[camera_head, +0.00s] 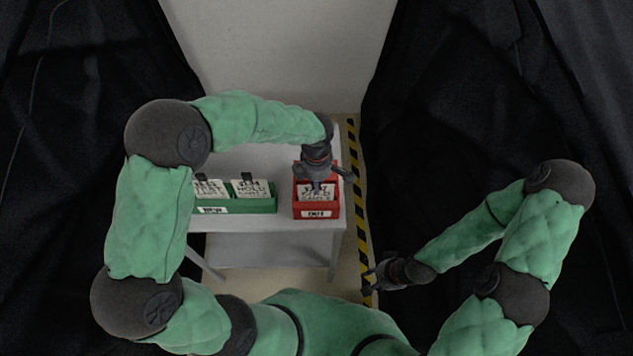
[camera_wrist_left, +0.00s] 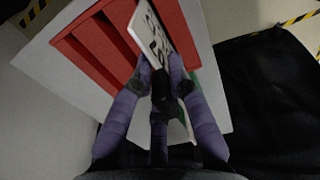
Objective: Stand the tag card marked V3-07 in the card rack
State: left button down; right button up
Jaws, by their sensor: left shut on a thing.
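My left gripper (camera_head: 318,184) is over the red card rack (camera_head: 329,211), which bears a front label that seems to read OUT. It is shut on a white tag card (camera_head: 306,192) with black print; its number is too small to read surely, partly behind the fingers. In the left wrist view the fingers (camera_wrist_left: 160,72) pinch the card (camera_wrist_left: 146,32) by its end, over the red rack (camera_wrist_left: 88,52) and its slots. I cannot tell whether the card's lower edge rests in a slot. My right gripper (camera_head: 376,278) is open and empty, away from the table.
A green rack (camera_head: 262,205) labelled NEW stands left of the red rack and holds two cards (camera_head: 251,190) with dark clips. Both racks stand on a grey cart (camera_head: 270,226). Black covers (camera_head: 480,80) flank it, and a striped floor line (camera_head: 356,180) runs along its right.

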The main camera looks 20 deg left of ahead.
pick_arm(q)
jog(key=c, duration=1.1)
grip_release()
jog(key=shift+r, duration=0.1)
notch_tip(320, 180, up, 12)
jog(key=shift+f, duration=0.1)
